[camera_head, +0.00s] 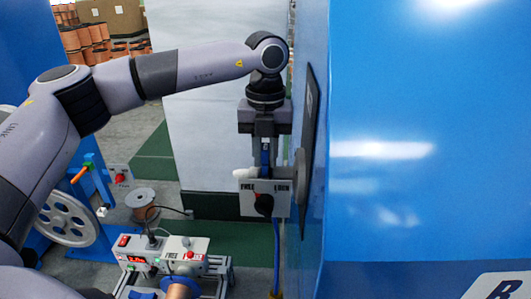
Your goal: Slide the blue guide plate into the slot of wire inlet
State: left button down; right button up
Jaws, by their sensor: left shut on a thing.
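My left gripper (265,147) points down beside the blue machine wall, and its fingers are shut on a narrow blue piece, which looks like the blue guide plate (265,160). Only a thin strip of the plate shows between the fingers. Right below it is a grey box (281,206) with lettering and a dark knob, with a white rounded part (244,173) at its upper left, possibly the wire inlet. The slot cannot be made out, and I cannot tell whether the plate touches the box. My right gripper is not in view.
The large blue machine (420,215) fills the right side, with a grey disc (300,178) on its edge. A control box (165,250) with buttons stands at the lower left. A spool (141,201) and a grey wheel (68,218) are on the left. Copper spools stand behind.

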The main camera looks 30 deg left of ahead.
pick_arm(q)
jog(key=shift+r, duration=0.15)
jog(key=c, duration=0.9)
grip_release()
jog(key=shift+r, duration=3.55)
jog(key=shift+s, duration=0.1)
